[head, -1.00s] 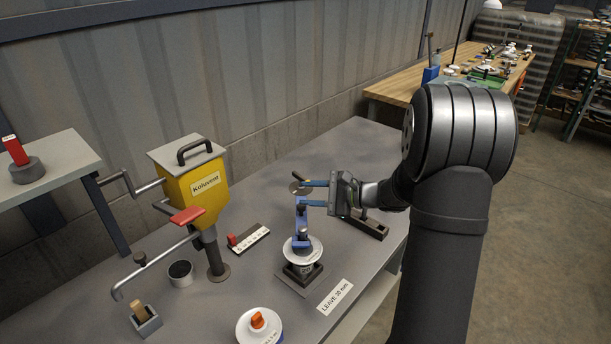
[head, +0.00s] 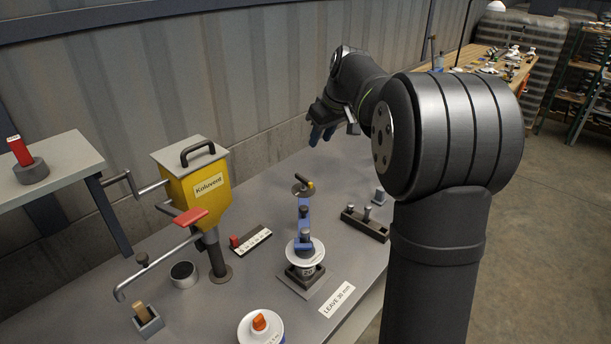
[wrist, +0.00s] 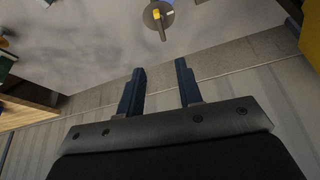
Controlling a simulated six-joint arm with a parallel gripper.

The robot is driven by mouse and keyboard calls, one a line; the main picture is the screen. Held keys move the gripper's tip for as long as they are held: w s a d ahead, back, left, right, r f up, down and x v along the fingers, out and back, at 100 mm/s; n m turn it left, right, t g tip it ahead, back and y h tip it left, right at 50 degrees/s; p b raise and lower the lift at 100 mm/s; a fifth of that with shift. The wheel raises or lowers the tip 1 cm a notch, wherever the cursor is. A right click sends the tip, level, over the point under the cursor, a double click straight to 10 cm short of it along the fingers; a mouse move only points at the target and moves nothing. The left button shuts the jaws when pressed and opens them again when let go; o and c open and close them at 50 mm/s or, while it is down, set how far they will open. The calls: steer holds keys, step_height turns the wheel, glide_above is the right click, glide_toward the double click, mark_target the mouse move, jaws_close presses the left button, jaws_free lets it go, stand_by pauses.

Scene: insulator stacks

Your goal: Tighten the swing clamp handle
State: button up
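The swing clamp (head: 304,214) is blue and stands upright over a white insulator disc (head: 305,251) on a dark square base. My gripper (head: 322,135) is raised behind and above the clamp, near the wall. In the wrist view its two dark blue fingers (wrist: 160,72) are spread, with nothing between them.
A yellow dispenser (head: 197,183) with a red lever and bent pipe stands left of the clamp. A dark rack (head: 365,224) with pegs lies right. An orange-topped white insulator (head: 260,327) and a LEAVE label (head: 337,299) are in front. The back of the table is clear.

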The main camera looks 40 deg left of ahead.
mark_target(304, 178)
steer(key=x, duration=1.7)
steer(key=shift+s+d+f, duration=0.1)
steer(key=shift+s+d, duration=0.05)
jaws_close()
